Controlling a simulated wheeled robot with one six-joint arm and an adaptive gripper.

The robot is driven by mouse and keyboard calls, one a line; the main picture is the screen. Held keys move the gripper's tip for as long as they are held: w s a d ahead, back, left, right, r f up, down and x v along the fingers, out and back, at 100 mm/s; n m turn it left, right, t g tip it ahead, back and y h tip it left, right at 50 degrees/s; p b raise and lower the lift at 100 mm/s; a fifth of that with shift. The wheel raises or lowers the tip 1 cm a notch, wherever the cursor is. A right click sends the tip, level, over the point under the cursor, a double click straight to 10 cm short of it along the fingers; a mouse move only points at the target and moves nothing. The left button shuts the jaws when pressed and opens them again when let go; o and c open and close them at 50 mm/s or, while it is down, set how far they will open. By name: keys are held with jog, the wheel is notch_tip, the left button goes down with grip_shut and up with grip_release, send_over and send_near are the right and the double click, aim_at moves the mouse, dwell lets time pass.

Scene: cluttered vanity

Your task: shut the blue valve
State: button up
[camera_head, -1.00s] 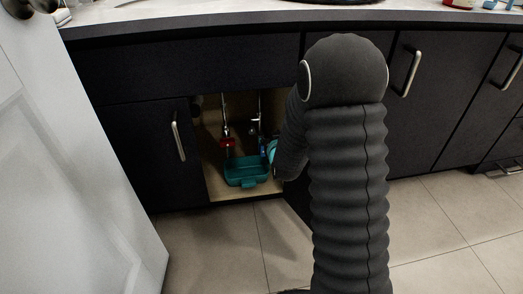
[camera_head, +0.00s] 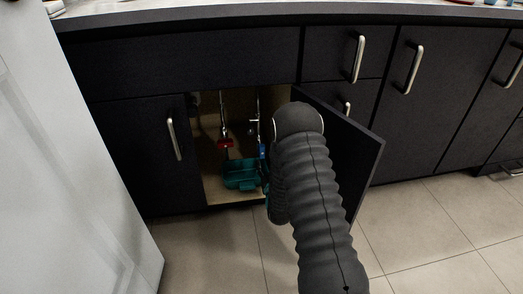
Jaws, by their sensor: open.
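The blue valve (camera_head: 262,151) is a small blue part on the right-hand pipe inside the open under-sink cabinet. It is close to the left edge of my arm, and its exact handle position is too small to tell. A red valve (camera_head: 225,143) is on the pipe to its left. My dark ribbed arm rises from the bottom of the picture and bends down in front of the cabinet's right side. My gripper is hidden behind the arm, so its distance from the blue valve cannot be told.
A teal container (camera_head: 240,175) stands on the cabinet floor below the valves. The open cabinet door (camera_head: 352,150) sticks out right of my arm. A white door (camera_head: 75,180) fills the left. The tiled floor (camera_head: 215,250) ahead is clear.

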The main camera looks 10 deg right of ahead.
aim_at(262, 150)
jog(key=w, duration=1)
jog(key=shift+b, duration=0.3)
jog(key=shift+c, duration=0.3)
grip_shut()
